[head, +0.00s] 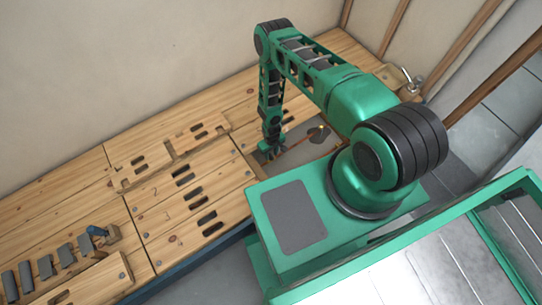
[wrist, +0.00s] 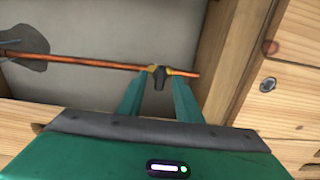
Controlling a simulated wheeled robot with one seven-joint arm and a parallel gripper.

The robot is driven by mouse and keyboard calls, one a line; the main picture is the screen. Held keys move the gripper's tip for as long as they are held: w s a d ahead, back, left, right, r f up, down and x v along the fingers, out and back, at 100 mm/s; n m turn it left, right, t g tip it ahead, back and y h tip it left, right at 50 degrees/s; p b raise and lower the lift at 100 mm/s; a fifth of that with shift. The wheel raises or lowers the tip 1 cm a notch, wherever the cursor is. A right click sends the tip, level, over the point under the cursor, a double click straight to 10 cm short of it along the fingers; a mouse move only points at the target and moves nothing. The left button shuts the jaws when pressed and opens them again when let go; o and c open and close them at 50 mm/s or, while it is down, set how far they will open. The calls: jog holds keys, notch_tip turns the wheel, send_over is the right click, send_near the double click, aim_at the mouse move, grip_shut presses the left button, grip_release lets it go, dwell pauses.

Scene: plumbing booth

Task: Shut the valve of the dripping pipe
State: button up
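A copper pipe (wrist: 80,62) runs across a grey recess in the wrist view. It carries a valve with brass ends and a dark handle (wrist: 160,80) near its right end. My gripper (wrist: 160,84) has its two green fingers apart, one on each side of the handle, with narrow gaps visible. How deep the fingertips reach around it is unclear. A dark wet patch (wrist: 25,45) lies by the pipe's left part. In the head view, my gripper (head: 270,150) is low at the left end of the pipe (head: 298,142), hiding the valve; the patch (head: 319,134) shows beyond.
Wooden boards frame the recess, with a post (wrist: 228,60) just right of the valve. The slotted wooden bench (head: 165,215) extends left. Several grey blocks (head: 45,267) and a blue-and-wood tool (head: 103,235) lie at its far left. A metal fitting (head: 410,82) is at the back right.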

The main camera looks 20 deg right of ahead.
notch_tip(320, 180, up, 10)
jog(key=shift+f, duration=0.25)
dwell(0.6)
notch_tip(320, 180, up, 9)
send_over(272, 156)
jog(key=w+d, duration=0.3)
jog(key=w, duration=0.2)
jog(key=w+d+r+m+h, duration=0.1)
jog(key=d+r, duration=0.3)
jog(key=r, duration=0.6)
jog(key=d+r+m, duration=0.1)
jog(key=d+r, duration=0.2)
jog(key=r, duration=0.7)
jog(key=w+d+r+m+h, duration=0.1)
jog(key=d+r, duration=0.3)
jog(key=r, duration=0.7)
jog(key=s+d+r+m, duration=0.1)
jog(key=s+d+r, duration=0.1)
jog(key=s+r, duration=0.65)
jog(key=s+d+r+m, duration=0.25)
jog(key=s+r, duration=0.25)
jog(key=r, duration=0.6)
jog(key=s+a+r+m+y, duration=0.1)
jog(key=s+r, duration=0.3)
jog(key=s, duration=0.5)
jog(key=s+a+r+m+y, duration=0.1)
jog(key=s+r, duration=0.4)
jog(key=s, duration=0.4)
jog(key=shift+s+a, duration=0.2)
